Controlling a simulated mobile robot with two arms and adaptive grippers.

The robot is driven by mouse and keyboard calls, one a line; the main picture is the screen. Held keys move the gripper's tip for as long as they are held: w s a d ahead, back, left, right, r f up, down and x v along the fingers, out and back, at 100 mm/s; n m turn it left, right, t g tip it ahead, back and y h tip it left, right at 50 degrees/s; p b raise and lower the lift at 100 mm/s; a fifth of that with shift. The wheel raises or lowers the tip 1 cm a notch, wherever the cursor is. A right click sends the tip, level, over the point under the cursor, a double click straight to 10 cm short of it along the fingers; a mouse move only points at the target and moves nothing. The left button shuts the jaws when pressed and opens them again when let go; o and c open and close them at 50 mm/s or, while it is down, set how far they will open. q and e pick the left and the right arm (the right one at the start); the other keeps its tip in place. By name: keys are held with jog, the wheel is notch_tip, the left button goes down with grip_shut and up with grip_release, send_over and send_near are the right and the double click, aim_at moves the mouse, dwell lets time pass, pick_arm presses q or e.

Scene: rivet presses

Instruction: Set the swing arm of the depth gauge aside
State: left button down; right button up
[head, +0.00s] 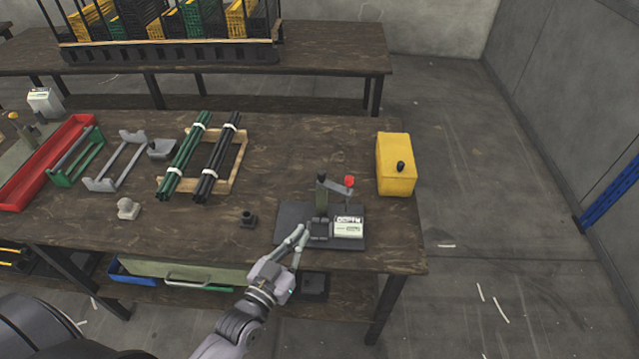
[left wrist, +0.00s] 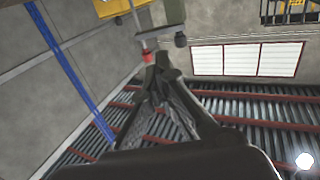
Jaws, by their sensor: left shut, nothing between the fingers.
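The depth gauge stands on a dark base plate (head: 290,213) near the front right of the table. Its swing arm (head: 336,188) is a short grey bar running from an upright post (head: 321,198) to a red knob (head: 349,181). A white labelled block (head: 348,227) sits on the plate. My left gripper (head: 303,229) is shut and empty, low at the plate's front left, left of the post and below the swing arm. In the left wrist view the red knob (left wrist: 148,56) shows just left of the fingertips (left wrist: 162,60); contact cannot be told. My right gripper is out of view.
A yellow box (head: 396,165) with a dark knob stands behind right of the gauge. A small dark part (head: 248,219) lies left of the plate. Green rods (head: 185,155) and black rods (head: 215,160) lie on a wooden frame.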

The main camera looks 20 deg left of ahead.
aim_at(335, 191)
pick_arm(q)
jog(key=w, duration=0.4)
jog(key=w+d+p, duration=0.1)
jog(key=w, duration=0.3)
jog(key=w+d+p, duration=0.1)
jog(key=w, duration=0.3)
jog(key=shift+w, duration=0.15)
jog(key=shift+w+d, duration=0.15)
jog(key=shift+w, duration=0.5)
jog(key=y, duration=0.1)
jog(key=w+n+y+p, duration=0.1)
jog(key=shift+w+d+r+n+y, duration=0.2)
jog(key=shift+d+n+y, duration=0.1)
jog(key=shift+d, duration=0.1)
